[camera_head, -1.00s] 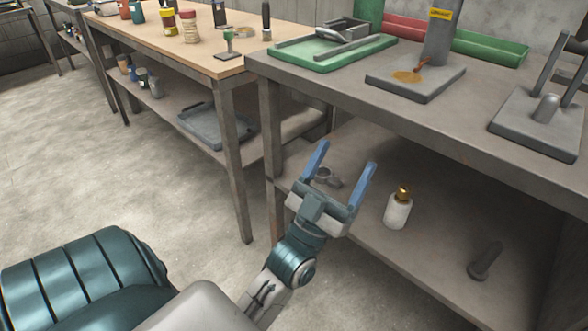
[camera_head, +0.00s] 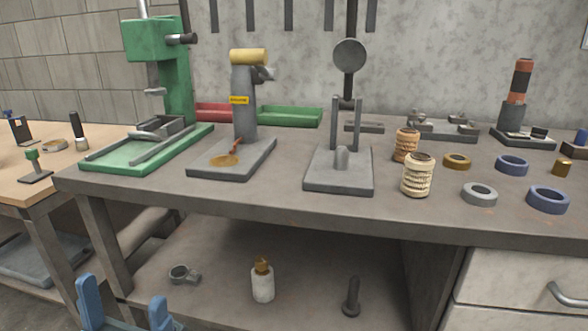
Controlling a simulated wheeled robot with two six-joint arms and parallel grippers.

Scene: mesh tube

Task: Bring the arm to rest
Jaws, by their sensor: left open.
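My left gripper (camera_head: 125,305) shows at the bottom left of the head view, with its two blue fingers apart and nothing between them. It is in front of the grey workbench's lower shelf (camera_head: 205,255), and the rest of the arm is cut off by the frame's lower edge. My right gripper is not in view.
The grey workbench (camera_head: 260,200) carries a green press (camera_head: 160,50), a grey press (camera_head: 243,105), a lever tool (camera_head: 340,165), mesh tubes (camera_head: 417,178) and several rings (camera_head: 480,194). The lower shelf holds a white bottle (camera_head: 262,282), a clamp (camera_head: 184,273) and a dark tool (camera_head: 351,297).

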